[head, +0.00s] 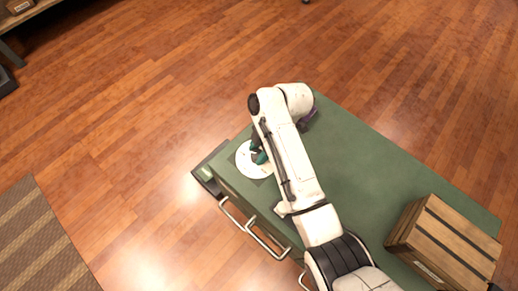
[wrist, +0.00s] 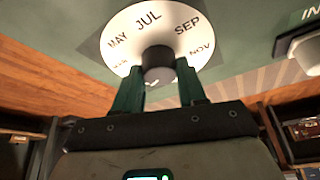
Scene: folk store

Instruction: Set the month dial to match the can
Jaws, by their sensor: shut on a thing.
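The month dial (head: 244,163) is a white disc on the left end of the green top. In the wrist view, the dial (wrist: 122,27) shows MAY, JUL, SEP and NOV around its upper half, with JUL near the top; its lower lettering is hidden or too small to read. A dark round knob (wrist: 158,56) stands at its centre. My gripper (wrist: 159,82) has its green fingers shut on this knob. In the head view, my gripper (head: 260,157) is over the dial, partly hidden by my arm. I cannot make out a can or its month.
The green cabinet top (head: 365,165) is mostly clear beyond my arm. A slatted wooden crate (head: 445,245) stands at its right end. Metal handles (head: 265,245) stick out from the front. A striped mat (head: 42,240) lies on the wooden floor at left.

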